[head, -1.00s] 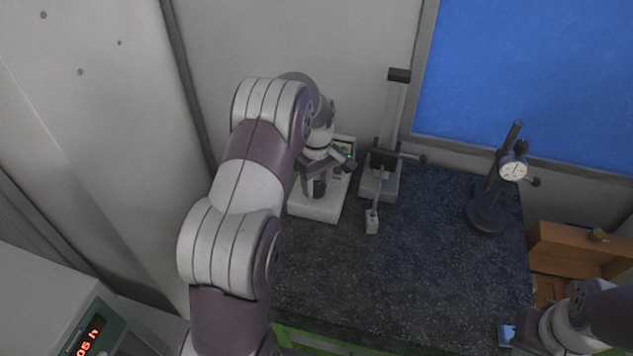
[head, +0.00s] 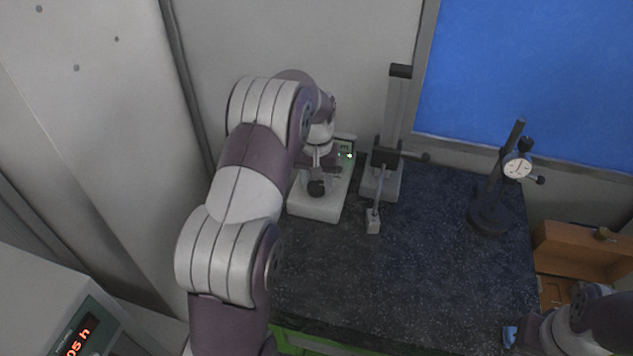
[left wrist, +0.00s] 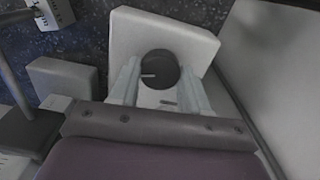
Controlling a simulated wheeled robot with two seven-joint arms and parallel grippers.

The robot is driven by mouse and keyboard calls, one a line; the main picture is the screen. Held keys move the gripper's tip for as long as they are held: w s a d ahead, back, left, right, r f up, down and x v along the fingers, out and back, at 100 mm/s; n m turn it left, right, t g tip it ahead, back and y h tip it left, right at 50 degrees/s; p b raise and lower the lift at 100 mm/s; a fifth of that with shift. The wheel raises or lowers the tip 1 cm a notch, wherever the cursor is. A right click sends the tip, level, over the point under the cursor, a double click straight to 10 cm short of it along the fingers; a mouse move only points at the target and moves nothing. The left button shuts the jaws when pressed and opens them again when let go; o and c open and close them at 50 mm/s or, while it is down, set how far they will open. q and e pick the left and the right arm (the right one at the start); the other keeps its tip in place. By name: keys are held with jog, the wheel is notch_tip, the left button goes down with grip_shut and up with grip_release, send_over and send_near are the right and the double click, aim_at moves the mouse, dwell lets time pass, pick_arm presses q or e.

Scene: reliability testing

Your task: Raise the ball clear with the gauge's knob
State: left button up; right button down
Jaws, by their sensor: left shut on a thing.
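The gauge has a pale block base (head: 318,207) and a small green-lit display (head: 347,152) behind it, at the back left of the dark slab. Its dark round knob (head: 316,188) shows just under my left gripper (head: 318,174). In the left wrist view the knob (left wrist: 158,68) sits between the two pale fingers of the left gripper (left wrist: 160,84), which is shut on it. I cannot make out the ball; the gripper and arm cover part of the gauge. My right gripper (head: 522,335) is at the bottom right edge, mostly cut off, with a blue piece at its tip.
A stand with a tall post (head: 393,115) and a small pale block (head: 373,221) is right of the gauge. A dial indicator stand (head: 490,215) is further right, beside an open wooden box (head: 575,250). The slab's middle (head: 420,260) is clear.

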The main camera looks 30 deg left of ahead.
pick_arm(q)
jog(key=m, duration=0.3)
jog(key=shift+m, duration=0.4)
jog(key=m+b, duration=0.1)
jog(key=m, duration=0.2)
jog(key=shift+m, duration=0.3)
jog(key=m, duration=0.3)
jog(key=shift+m, duration=0.3)
jog(key=m, duration=0.4)
jog(key=shift+m, duration=0.3)
jog(key=m, duration=0.3)
jog(key=shift+m+b, duration=0.3)
jog(key=shift+b, duration=0.05)
jog(key=m, duration=0.3)
jog(key=shift+m, duration=0.3)
jog(key=m, duration=0.3)
jog(key=shift+m, duration=2.2)
